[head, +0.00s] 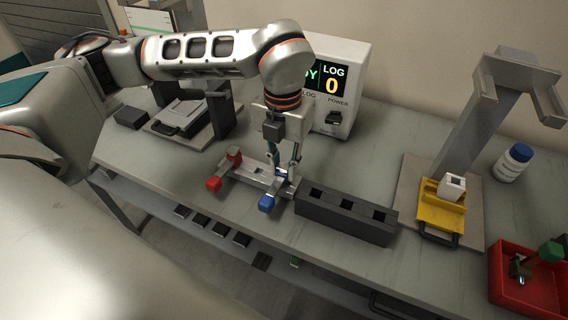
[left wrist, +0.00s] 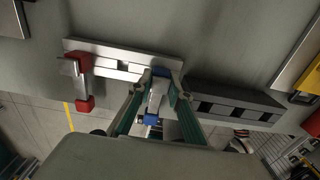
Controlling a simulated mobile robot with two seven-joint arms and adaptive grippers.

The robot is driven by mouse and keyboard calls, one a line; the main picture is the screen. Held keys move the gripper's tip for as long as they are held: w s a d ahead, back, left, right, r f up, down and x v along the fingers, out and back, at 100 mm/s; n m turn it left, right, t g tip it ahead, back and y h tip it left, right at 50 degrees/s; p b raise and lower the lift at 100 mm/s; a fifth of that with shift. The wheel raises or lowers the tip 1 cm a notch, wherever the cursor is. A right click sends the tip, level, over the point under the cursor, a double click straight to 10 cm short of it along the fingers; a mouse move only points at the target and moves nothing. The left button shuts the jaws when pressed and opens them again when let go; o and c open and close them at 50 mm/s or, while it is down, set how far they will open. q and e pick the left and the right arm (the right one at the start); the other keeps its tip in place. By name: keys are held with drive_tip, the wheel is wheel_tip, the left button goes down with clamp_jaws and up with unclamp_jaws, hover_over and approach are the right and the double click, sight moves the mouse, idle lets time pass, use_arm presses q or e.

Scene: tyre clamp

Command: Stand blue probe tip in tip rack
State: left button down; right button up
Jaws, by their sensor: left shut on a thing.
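The blue probe tip (head: 267,202), a metal piece with blue ends, lies across the right end of a slotted metal bar on the bench. My left gripper (head: 293,170) points down over it and is shut on it. In the left wrist view the gripper (left wrist: 160,92) has a finger on each side of the blue tip (left wrist: 151,120). I cannot tell whether the tip is clear of the bar. The likely tip rack is a dark grey block (head: 345,217) with square holes, just right of the tip; it also shows in the left wrist view (left wrist: 230,100). My right gripper is not in view.
A red-ended tip (head: 214,184) lies on the left part of the metal bar (head: 257,180). Right of the block are a yellow holder (head: 440,213), a tall grey stand (head: 462,120), a white bottle (head: 513,163) and a red bin (head: 525,290). A display box (head: 345,60) stands behind.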

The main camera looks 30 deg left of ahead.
use_arm(q)
drive_tip(key=shift+f, duration=0.25)
drive_tip(key=c, duration=1.8)
unclamp_jaws()
wheel_tip(320, 180, up, 12)
